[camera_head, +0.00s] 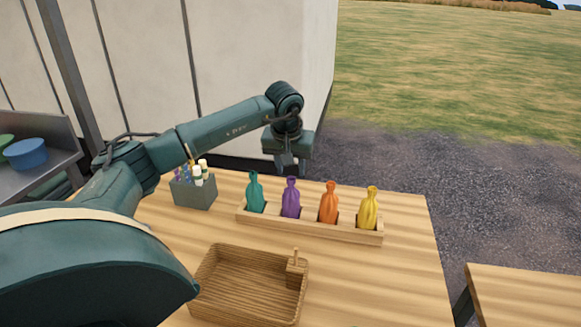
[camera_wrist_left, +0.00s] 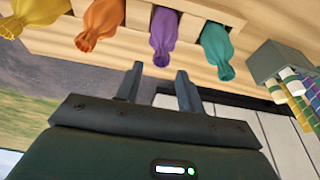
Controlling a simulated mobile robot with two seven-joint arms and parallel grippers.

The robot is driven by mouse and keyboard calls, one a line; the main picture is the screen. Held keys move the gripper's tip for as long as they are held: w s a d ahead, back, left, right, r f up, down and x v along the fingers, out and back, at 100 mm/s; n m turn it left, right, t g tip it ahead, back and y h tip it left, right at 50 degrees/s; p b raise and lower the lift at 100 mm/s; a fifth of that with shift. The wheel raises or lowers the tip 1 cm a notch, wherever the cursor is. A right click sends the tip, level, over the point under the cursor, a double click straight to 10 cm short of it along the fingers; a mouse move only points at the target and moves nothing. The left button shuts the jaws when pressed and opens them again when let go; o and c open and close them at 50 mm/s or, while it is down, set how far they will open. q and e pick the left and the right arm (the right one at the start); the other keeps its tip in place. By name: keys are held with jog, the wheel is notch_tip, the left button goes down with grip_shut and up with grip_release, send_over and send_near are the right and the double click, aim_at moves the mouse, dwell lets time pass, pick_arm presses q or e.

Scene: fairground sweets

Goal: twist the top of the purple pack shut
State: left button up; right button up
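The purple pack (camera_head: 291,199) stands upright in a slot of a wooden rack (camera_head: 315,230), second from the left, with a narrow neck and a flared top. In the left wrist view the purple pack (camera_wrist_left: 163,32) has its flared end towards my fingers. My left gripper (camera_head: 287,166) is above and behind the rack, near the teal and purple packs. Its two fingers (camera_wrist_left: 160,80) are apart with nothing between them, and the purple top is clear of them. My right gripper is in neither view.
A teal pack (camera_head: 255,193) is left of the purple one; orange (camera_head: 328,203) and yellow (camera_head: 369,209) packs are right. A grey holder (camera_head: 194,194) with several tubes stands at the left. A wicker basket (camera_head: 203,279) is in front. The table's right side is clear.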

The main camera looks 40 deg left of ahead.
pick_arm(q)
notch_tip(320, 180, up, 2)
jog(key=shift+r+p, duration=0.1)
jog(key=shift+p, duration=0.55)
